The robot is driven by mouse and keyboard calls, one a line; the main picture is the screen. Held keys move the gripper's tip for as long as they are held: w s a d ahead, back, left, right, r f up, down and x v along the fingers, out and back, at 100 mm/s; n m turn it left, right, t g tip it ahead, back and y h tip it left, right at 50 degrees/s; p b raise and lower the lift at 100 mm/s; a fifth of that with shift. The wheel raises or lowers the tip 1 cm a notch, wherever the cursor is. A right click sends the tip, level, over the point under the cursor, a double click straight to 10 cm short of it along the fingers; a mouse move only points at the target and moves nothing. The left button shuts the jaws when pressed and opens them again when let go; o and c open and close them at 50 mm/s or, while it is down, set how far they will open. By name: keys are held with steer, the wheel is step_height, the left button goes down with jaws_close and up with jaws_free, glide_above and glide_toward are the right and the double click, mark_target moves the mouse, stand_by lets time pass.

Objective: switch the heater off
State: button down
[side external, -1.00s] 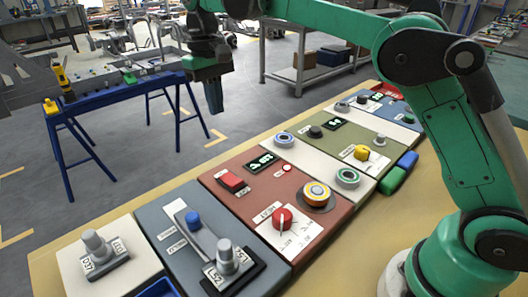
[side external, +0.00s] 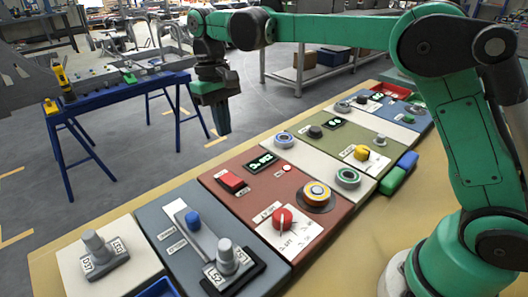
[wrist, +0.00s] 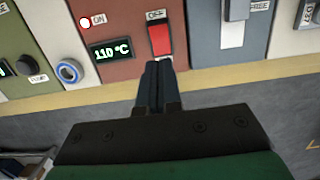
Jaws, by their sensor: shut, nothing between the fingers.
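The red panel (side external: 262,190) carries a red rocker switch (side external: 232,181), a digital display (side external: 261,163) and a small lamp (side external: 287,168). In the wrist view the switch (wrist: 161,41) has an OFF label (wrist: 156,14) at its upper end. My gripper (side external: 223,133) is shut and empty, pointing down above the far edge of the panels. In the wrist view its fingertips (wrist: 157,66) lie just below the switch's near end, apparently apart from it.
The red panel also has a red knob (side external: 283,217) and a yellow-and-blue round control (side external: 317,194). A blue-grey panel with a slider (side external: 193,220) lies to its left. A white strip with a ring control (side external: 348,178) lies to its right. Open floor is beyond the table edge.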

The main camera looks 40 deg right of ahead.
mark_target(229, 178)
steer(key=f, duration=0.3)
steer(key=s+f, duration=0.1)
steer(key=f, duration=0.6)
steer(key=shift+s+f, duration=0.2)
steer(key=shift+s, duration=0.05)
steer(key=shift+s+f+t, duration=0.1)
steer(key=shift+f+t, duration=0.1)
steer(key=shift+t, duration=0.1)
steer(key=shift+w, duration=0.2)
steer(key=shift+w+r, duration=0.25)
steer(key=shift+w, duration=0.4)
